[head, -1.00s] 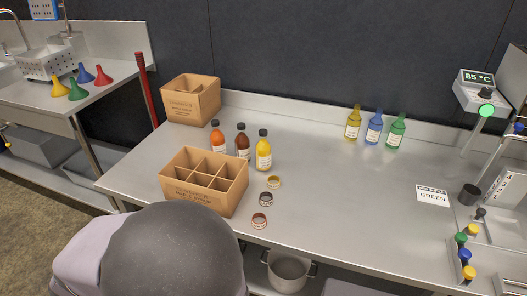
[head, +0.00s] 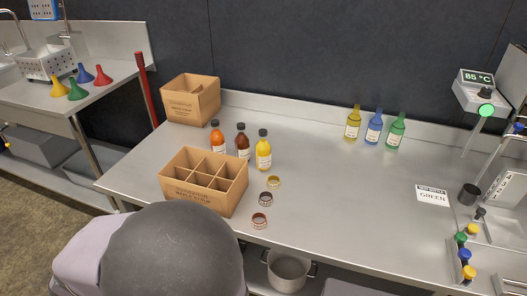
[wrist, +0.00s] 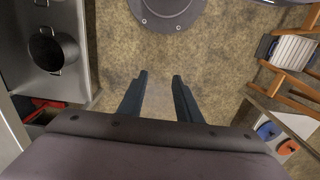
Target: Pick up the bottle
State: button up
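Several bottles stand upright on the steel counter in the head view. An orange bottle (head: 217,140), a dark brown bottle (head: 242,142) and a yellow bottle (head: 263,151) stand behind a divided cardboard box. At the back right are an olive-yellow bottle (head: 353,124), a blue bottle (head: 374,127) and a green bottle (head: 395,133). A small card (head: 432,196) reads "GREEN". My gripper (wrist: 160,76) is open and empty in the wrist view, with its two fingers apart above the floor. No bottle shows between them.
The divided box (head: 200,200) stands at the counter's front left, another cardboard box (head: 190,100) behind it. A dark cup (head: 469,195) and several coloured caps (head: 465,256) are at the right. The counter's middle is clear.

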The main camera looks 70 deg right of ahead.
jog(key=o, duration=0.4)
